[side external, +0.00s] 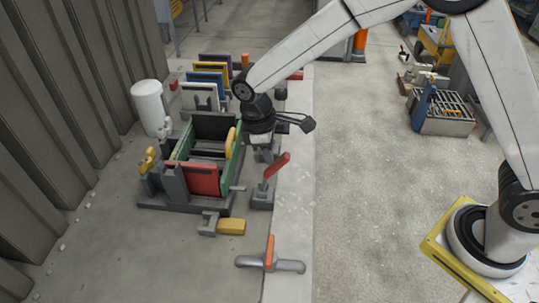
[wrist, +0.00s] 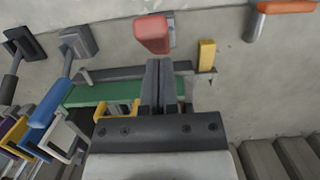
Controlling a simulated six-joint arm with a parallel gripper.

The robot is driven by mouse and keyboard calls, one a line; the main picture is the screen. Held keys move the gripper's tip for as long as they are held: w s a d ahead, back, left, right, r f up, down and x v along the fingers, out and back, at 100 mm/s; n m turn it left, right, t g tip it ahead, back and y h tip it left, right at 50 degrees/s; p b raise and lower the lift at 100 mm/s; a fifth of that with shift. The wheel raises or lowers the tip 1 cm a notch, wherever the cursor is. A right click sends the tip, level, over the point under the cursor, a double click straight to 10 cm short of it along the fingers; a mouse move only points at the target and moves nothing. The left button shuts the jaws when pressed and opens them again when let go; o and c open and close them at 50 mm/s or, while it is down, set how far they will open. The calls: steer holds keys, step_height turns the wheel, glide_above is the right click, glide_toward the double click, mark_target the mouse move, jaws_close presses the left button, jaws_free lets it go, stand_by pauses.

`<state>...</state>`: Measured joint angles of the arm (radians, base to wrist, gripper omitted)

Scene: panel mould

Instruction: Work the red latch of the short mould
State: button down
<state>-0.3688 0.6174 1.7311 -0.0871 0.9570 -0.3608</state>
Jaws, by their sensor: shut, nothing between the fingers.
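The red latch (side external: 277,165) is a red handle tilted up to the right on a grey base, beside the mould's near right corner. In the wrist view the red latch (wrist: 152,35) lies just beyond my fingertips, with a small gap in the picture. The mould (side external: 204,179) has green long sides, a red end panel and a yellow curved piece. My gripper (side external: 262,145) points down at the mould's right side, behind the latch in the side view. Its fingers (wrist: 160,62) are shut together and empty. The fingertips are hard to make out in the side view.
A yellow block (side external: 231,227) on a grey bracket sits in front of the mould. An orange-handled lever (side external: 270,250) stands nearer the camera. Coloured panels (side external: 207,78) stand behind, and a white cylinder (side external: 149,105) stands left.

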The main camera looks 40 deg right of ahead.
mark_target(282, 157)
steer(key=shift+s+d+f+t+y, duration=0.15)
steer(key=shift+s+d+t+y, duration=0.15)
steer(key=shift+s+d, duration=0.15)
stand_by(0.7)
steer(key=shift+s+d+f+t+y, duration=0.25)
steer(key=shift+s+d+t+y, duration=0.25)
steer(key=shift+s+d, duration=0.15)
steer(key=s+d+f+t+y, duration=0.1)
steer(key=s+d+f, duration=0.4)
steer(key=f, duration=0.1)
steer(key=shift+f, duration=0.35)
stand_by(0.3)
steer(key=shift+s+d, duration=0.1)
steer(key=shift+s, duration=0.05)
stand_by(0.3)
